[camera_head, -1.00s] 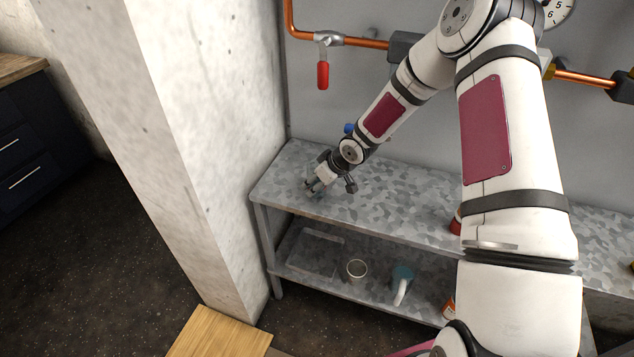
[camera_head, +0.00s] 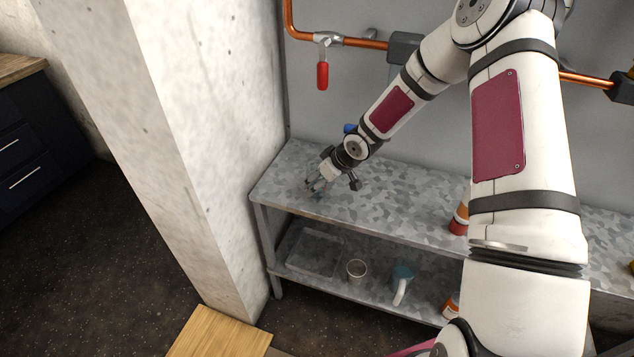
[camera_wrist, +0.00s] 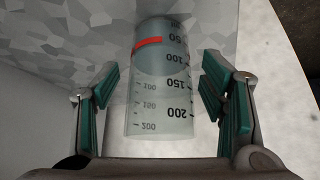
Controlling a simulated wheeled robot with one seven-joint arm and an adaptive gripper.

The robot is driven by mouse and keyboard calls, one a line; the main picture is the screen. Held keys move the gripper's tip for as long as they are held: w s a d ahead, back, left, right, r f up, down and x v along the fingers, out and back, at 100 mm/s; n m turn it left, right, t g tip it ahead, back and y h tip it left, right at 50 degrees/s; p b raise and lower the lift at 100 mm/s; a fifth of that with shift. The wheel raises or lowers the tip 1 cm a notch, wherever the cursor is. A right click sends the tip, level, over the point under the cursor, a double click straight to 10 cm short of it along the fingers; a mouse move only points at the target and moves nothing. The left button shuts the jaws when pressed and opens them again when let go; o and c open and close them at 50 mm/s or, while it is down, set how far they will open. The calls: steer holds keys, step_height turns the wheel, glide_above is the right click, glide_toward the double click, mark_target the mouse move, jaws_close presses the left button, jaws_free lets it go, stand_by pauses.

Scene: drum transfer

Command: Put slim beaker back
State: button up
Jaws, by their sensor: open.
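The slim beaker (camera_wrist: 160,90) is a clear cylinder with dark graduation marks and a red band. In the wrist view it lies between the two fingers of my gripper (camera_wrist: 165,100), with a visible gap on each side. In the head view my gripper (camera_head: 316,184) is low over the left end of the grey metal upper shelf (camera_head: 395,200). The beaker is too small and too covered by the fingers there to make out clearly, so its contact with the shelf cannot be told.
An orange-and-red container (camera_head: 459,222) stands on the upper shelf to the right. A concrete pillar (camera_head: 200,150) borders the shelf's left end.

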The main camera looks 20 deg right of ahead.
steer(key=s+d+r+m+g+h+p, duration=0.1)
steer(key=s+d+r+h, duration=0.2)
steer(key=s+r, duration=0.9)
steer(key=s+d+r+m+g+h+p, duration=0.1)
steer(key=s+d+r+m+h, duration=0.15)
steer(key=s+r, duration=1)
steer(key=s+a+r+m+y, duration=0.1)
steer(key=s+a+r, duration=0.2)
steer(key=s+r, duration=0.2)
steer(key=s+a+r+m+y, duration=0.1)
steer(key=s+r, duration=0.4)
steer(key=s, duration=0.6)
steer(key=shift+a+m+t, duration=0.3)
steer(key=shift+a+m, duration=0.05)
steer(key=shift+a, duration=0.55)
steer(key=shift+r, duration=0.15)
steer(key=shift+c, duration=0.2)
